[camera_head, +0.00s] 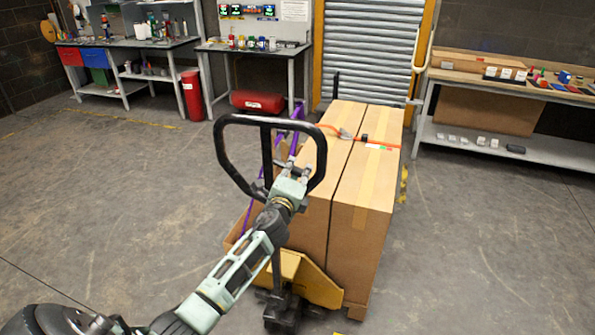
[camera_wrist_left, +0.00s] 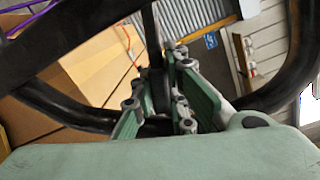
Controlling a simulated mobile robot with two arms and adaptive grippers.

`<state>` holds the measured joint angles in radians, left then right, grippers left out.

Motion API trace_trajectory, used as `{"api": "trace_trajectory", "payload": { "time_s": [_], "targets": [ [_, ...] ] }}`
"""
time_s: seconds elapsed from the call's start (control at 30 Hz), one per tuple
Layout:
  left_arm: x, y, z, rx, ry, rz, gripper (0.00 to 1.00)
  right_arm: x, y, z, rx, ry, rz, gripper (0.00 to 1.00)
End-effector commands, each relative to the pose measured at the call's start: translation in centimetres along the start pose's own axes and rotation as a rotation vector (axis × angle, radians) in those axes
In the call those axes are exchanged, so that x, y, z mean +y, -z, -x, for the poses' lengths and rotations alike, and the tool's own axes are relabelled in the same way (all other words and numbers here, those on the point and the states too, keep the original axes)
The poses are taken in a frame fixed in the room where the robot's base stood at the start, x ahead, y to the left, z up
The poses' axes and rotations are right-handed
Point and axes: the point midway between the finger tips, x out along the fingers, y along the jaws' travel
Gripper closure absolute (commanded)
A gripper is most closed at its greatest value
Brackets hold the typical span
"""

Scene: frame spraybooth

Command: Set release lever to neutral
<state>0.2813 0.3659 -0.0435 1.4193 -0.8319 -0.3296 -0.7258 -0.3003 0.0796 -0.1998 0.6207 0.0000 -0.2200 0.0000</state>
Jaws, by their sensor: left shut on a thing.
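A pallet jack with a black loop handle (camera_head: 218,150) stands in front of me, its yellow body (camera_head: 312,281) low behind the handle shaft. My left gripper (camera_head: 293,176) is inside the lower part of the loop, at the top of the shaft. In the left wrist view the green fingers (camera_wrist_left: 165,100) are closed around a dark part at the handle's centre, where the release lever (camera_wrist_left: 155,84) appears to be. The fingers hide much of that part, so the lever's exact position cannot be told. My right gripper is not in view.
Tall cardboard boxes (camera_head: 362,190) with an orange strap stand on the jack. Workbenches (camera_head: 255,48) line the back, with a red cylinder (camera_head: 192,95) beside one. A shelf table (camera_head: 500,146) stands at right. The floor is clear at left and right.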

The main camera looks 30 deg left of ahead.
Motion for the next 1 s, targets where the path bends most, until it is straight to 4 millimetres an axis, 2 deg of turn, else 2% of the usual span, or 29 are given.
{"api": "trace_trajectory", "payload": {
  "time_s": [0.3,0.6,0.63,0.8,1.0],
  "targets": [
    [-2.2,-0.4,0.0,-0.001,-0.001,0.318,1.00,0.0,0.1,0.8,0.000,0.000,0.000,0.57],
    [-2.2,-0.4,0.0,-0.001,-0.002,0.336,1.00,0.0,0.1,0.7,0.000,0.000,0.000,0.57],
    [-2.2,-0.4,0.0,-0.001,-0.002,0.336,0.84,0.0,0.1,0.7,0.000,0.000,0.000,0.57],
    [-2.2,-0.4,0.0,0.000,-0.001,0.335,0.70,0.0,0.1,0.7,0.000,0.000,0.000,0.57],
    [-2.3,-0.4,0.0,0.000,-0.001,0.334,0.67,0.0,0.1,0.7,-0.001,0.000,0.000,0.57]
  ]
}}
